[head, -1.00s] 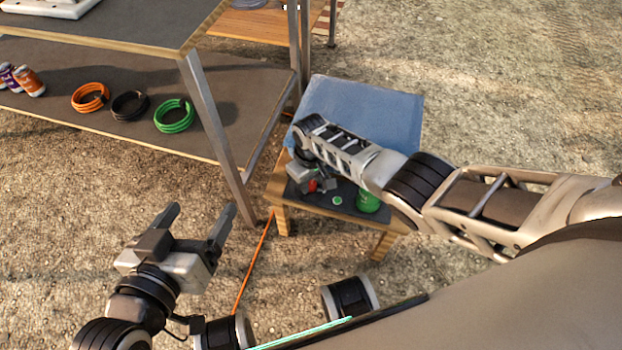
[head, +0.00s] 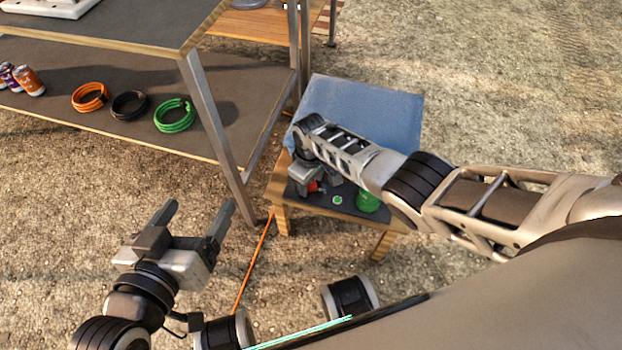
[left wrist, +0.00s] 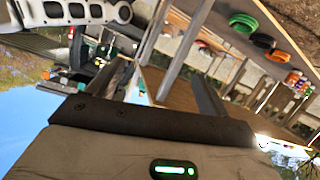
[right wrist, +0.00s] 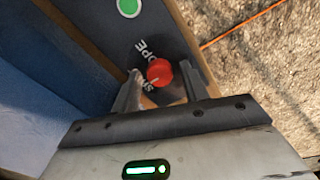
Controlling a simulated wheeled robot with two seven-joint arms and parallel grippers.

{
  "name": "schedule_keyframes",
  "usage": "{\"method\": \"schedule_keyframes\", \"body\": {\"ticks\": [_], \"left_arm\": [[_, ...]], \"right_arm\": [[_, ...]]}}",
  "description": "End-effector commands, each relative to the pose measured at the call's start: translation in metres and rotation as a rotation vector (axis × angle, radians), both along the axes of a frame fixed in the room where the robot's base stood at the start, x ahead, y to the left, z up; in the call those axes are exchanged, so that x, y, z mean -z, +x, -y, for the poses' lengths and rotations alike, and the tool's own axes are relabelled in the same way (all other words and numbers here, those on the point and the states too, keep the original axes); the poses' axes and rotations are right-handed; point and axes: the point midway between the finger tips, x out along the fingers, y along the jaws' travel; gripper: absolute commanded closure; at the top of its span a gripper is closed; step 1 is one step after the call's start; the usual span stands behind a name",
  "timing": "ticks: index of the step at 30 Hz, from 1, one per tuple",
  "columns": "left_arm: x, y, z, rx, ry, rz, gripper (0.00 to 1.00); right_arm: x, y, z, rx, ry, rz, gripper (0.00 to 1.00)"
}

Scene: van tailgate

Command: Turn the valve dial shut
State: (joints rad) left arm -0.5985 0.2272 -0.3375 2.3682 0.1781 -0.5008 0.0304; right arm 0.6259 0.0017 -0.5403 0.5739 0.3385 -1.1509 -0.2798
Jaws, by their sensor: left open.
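The red valve dial (right wrist: 160,72) with a pale pointer line sits on a dark panel with partly covered white lettering. My right gripper (right wrist: 161,80) is over it, one finger on each side, with narrow gaps appearing between fingers and dial. In the head view a bit of the red dial (head: 313,187) shows beside my right gripper (head: 315,183), which largely hides it. My left gripper (head: 196,222) is open and empty, well left of the dial, above the gravel; its fingers also show in the left wrist view (left wrist: 168,85).
The low wooden table (head: 283,218) carries a blue cloth or cover (head: 370,105), a green disc (head: 337,200) and a green canister (head: 368,201). A metal-legged shelf (head: 215,130) with coiled hoses and cans stands left. An orange line (head: 255,262) runs over the gravel.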

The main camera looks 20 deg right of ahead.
Motion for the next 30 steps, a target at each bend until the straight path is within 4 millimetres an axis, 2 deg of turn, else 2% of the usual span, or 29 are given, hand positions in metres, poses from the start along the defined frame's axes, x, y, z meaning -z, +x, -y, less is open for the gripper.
{"method": "schedule_keyframes", "body": {"ticks": [8,13,23,26,30], "left_arm": [[-0.001,0.0,0.0,0.0,-0.001,0.002,0.21],[-0.008,-0.001,0.0,0.002,0.009,-0.014,0.21],[0.03,-0.004,-0.016,-0.022,0.121,-0.276,0.21],[0.027,-0.008,-0.021,-0.031,0.136,-0.303,0.21],[0.004,-0.011,-0.027,-0.055,0.133,-0.261,0.21]], "right_arm": [[0.0,0.0,0.0,0.001,0.0,0.0,0.5],[-0.015,0.0,0.0,0.001,0.001,0.001,0.5],[-0.093,0.0,0.0,0.0,0.0,0.004,0.5],[-0.115,0.0,0.0,0.001,0.0,0.002,0.5],[-0.139,0.0,0.0,0.0,0.0,0.002,0.5]]}}
